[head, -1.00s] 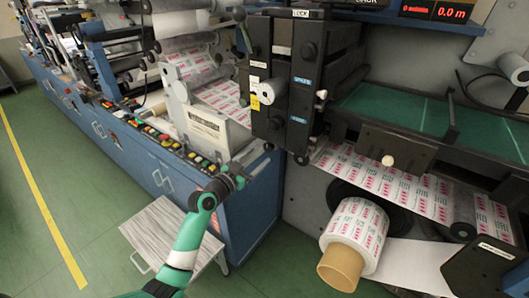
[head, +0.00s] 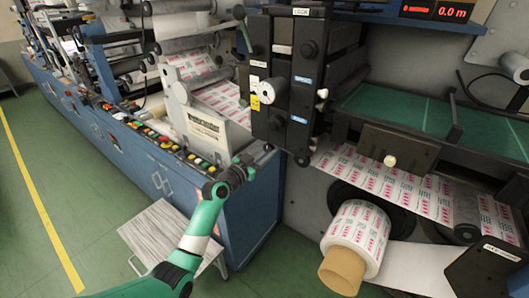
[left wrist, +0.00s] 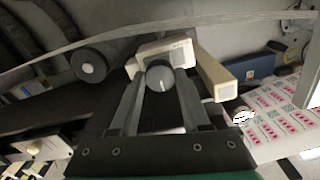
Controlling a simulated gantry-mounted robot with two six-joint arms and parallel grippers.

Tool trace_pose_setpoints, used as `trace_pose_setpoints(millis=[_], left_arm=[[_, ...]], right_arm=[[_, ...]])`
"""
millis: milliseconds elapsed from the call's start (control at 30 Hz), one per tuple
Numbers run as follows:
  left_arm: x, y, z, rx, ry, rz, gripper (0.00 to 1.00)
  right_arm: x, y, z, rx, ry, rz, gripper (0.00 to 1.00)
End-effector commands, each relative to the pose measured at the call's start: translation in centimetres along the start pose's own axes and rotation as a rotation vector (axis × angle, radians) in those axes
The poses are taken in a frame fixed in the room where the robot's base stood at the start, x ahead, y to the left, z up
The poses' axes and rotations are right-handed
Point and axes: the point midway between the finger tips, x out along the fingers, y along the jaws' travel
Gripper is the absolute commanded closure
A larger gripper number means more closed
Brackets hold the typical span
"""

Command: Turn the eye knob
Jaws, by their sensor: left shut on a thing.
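The eye knob (left wrist: 160,80) is a small round grey knob with a white index line, on the face of a cream sensor housing (left wrist: 168,52) in the left wrist view. The line points roughly upright. My left gripper (left wrist: 161,84) has one finger on each side of the knob and is shut on it. In the head view my left gripper (head: 247,165) is at the right end of the blue cabinet, below the black unit. The knob cannot be made out there. My right gripper is not in view.
A black roller (left wrist: 91,66) lies left of the housing and a printed web (left wrist: 285,122) lies right of it. In the head view, the button panel (head: 170,145) is left of my gripper. A label roll (head: 356,237) sits at lower right.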

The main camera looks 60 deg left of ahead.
Motion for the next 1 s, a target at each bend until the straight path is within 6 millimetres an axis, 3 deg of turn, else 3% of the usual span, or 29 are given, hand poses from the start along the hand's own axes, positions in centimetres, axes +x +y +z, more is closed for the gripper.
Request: trace_pose_setpoints(millis=[467, 1000], left_arm=[[0.0, 0.0, 0.0, -0.066, -0.001, 0.000, 1.00], [0.0, 0.0, -0.1, -0.497, -0.002, 0.000, 1.00]], right_arm=[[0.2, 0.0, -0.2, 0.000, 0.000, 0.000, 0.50], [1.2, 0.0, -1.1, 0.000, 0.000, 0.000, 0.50]])
